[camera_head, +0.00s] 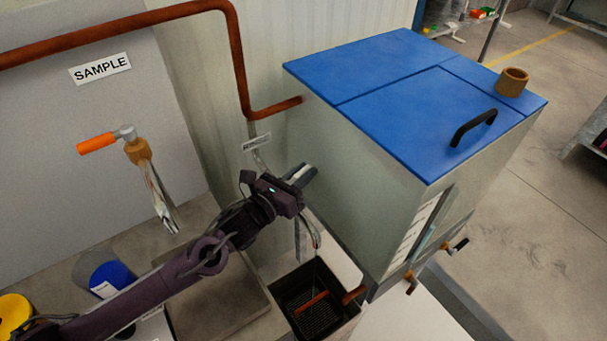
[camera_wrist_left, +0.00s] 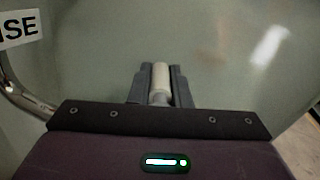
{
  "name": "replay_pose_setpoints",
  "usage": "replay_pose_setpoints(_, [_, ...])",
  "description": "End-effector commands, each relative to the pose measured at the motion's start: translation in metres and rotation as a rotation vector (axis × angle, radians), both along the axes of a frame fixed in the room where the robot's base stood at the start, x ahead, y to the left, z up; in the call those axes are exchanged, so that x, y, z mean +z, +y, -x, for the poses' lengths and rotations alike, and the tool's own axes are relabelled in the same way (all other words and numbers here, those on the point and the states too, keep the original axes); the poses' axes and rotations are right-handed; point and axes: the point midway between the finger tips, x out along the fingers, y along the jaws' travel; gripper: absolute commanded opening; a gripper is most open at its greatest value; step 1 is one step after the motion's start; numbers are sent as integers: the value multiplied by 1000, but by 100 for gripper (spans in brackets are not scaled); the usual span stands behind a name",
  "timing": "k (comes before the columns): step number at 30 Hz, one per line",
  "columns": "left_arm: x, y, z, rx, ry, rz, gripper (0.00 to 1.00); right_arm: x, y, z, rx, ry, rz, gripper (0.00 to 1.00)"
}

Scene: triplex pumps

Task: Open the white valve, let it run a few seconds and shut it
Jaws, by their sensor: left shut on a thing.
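The white valve handle (camera_wrist_left: 161,78) stands between the two fingers of my left gripper (camera_wrist_left: 160,88) in the left wrist view. In the head view my left gripper (camera_head: 301,176) is at the side wall of the blue-lidded tank, shut on that handle. The valve body is mostly hidden behind the gripper. A thin metal pipe (camera_head: 259,160) runs down beside it. My right gripper is not in view.
The tank's blue lid (camera_head: 375,62) has a black handle. A dark drain basin (camera_head: 343,304) is below my gripper. An orange-handled tap (camera_head: 137,150) hangs under the SAMPLE sign (camera_head: 100,68). A blue container (camera_head: 112,278) stands at lower left.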

Motion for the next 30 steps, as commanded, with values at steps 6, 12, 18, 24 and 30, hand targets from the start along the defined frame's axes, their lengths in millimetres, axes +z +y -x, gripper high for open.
replay_pose_setpoints(6, [0,0,0,-1,0,0,31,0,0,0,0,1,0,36])
replay_pose_setpoints(12, [0,0,0,-1,0,0,39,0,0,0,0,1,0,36])
replay_pose_setpoints(18, [-1,3,3,-1,1,-1,39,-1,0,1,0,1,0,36])
replay_pose_setpoints(24, [-3,24,26,-2,1,-4,39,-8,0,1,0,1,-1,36])
replay_pose_setpoints(30, [-2,44,49,-1,1,-1,39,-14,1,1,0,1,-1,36])
